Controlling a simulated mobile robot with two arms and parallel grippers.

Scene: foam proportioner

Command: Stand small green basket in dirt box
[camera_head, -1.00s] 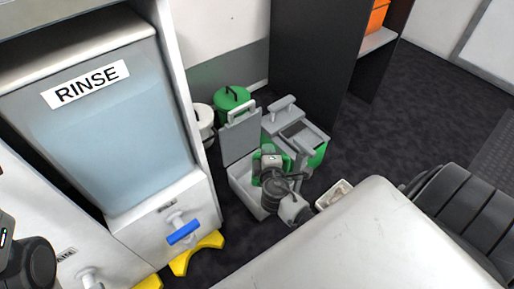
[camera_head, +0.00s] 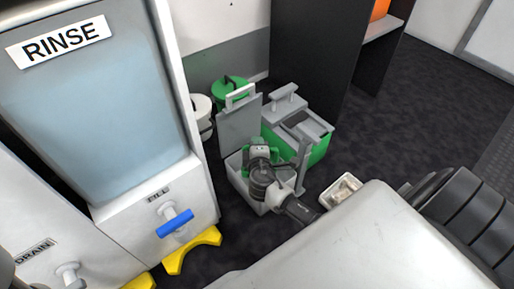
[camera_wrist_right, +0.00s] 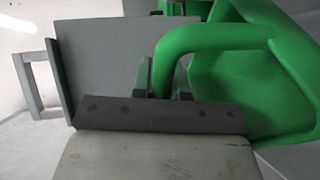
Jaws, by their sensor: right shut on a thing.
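The small green basket (camera_head: 248,155) shows in the head view, mostly hidden behind my right arm. In the right wrist view its green handle (camera_wrist_right: 215,38) fills the upper right. My right gripper (camera_head: 260,146) is shut on the basket; its fingertips (camera_wrist_right: 165,82) show beside the handle in the wrist view. The grey-white dirt box (camera_head: 238,180) stands on the floor with its lid (camera_head: 240,130) raised at the back. The basket is at the box opening; whether it touches the bottom is hidden. My left gripper is not in view.
A green container with a grey top (camera_head: 318,150) stands right of the box. A green-lidded bucket (camera_head: 229,88) and a white bucket (camera_head: 202,112) are behind. The rinse tank (camera_head: 110,110) is left. A small tray (camera_head: 341,190) lies to the right. Dark floor is open further right.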

